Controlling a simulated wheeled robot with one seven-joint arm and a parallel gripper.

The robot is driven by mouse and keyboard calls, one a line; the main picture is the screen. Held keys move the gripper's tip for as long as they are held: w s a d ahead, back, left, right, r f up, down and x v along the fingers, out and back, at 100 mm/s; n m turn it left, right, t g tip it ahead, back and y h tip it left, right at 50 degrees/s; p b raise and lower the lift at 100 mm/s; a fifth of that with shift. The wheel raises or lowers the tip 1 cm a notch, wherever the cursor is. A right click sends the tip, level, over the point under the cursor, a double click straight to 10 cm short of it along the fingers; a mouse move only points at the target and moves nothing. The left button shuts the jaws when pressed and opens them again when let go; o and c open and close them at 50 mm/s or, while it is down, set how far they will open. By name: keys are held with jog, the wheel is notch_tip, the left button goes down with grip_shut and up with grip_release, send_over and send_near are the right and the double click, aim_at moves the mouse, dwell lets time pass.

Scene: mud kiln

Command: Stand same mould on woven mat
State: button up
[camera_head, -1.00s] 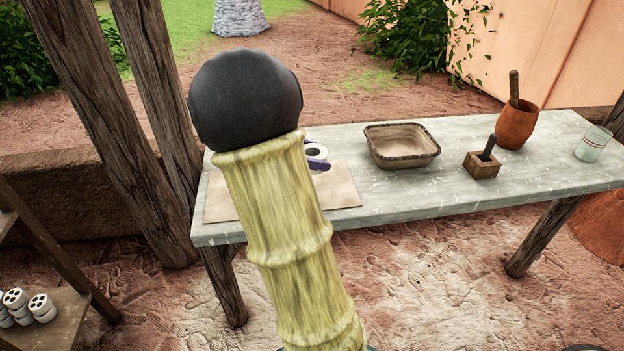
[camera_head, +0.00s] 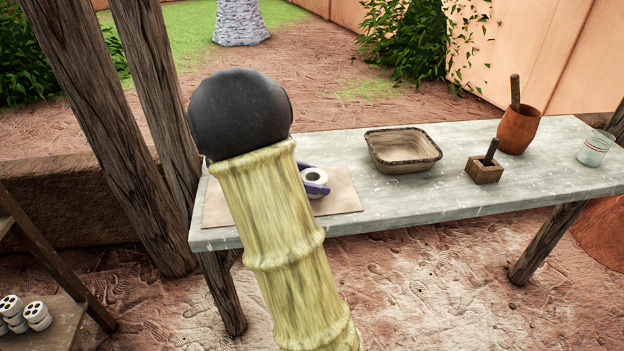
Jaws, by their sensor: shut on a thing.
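The woven mat (camera_head: 343,197) is a flat beige sheet at the left end of the grey table. My gripper (camera_head: 316,183), with purple fingers, shows just right of my arm, over the mat. It is shut on a small white round mould (camera_head: 307,177) with a dark hole in its top. The mould looks upright. My arm hides the gripper's left part and the middle of the mat. I cannot tell whether the mould's base touches the mat.
On the table (camera_head: 420,205) stand a rectangular basin (camera_head: 403,165), a small wooden box (camera_head: 484,172) with a dark handle, a clay pot (camera_head: 518,130) and a glass (camera_head: 594,150). Wooden posts (camera_head: 100,120) rise at left. White holed pieces (camera_head: 38,315) sit on a low shelf.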

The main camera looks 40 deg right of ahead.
jog(key=shift+f, duration=0.15)
jog(key=o, duration=1.1)
jog(key=shift+r, duration=0.25)
jog(key=p+v, duration=0.2)
jog(key=v, duration=1)
jog(key=shift+f+p, duration=0.1)
jog(key=shift+p, duration=0.2)
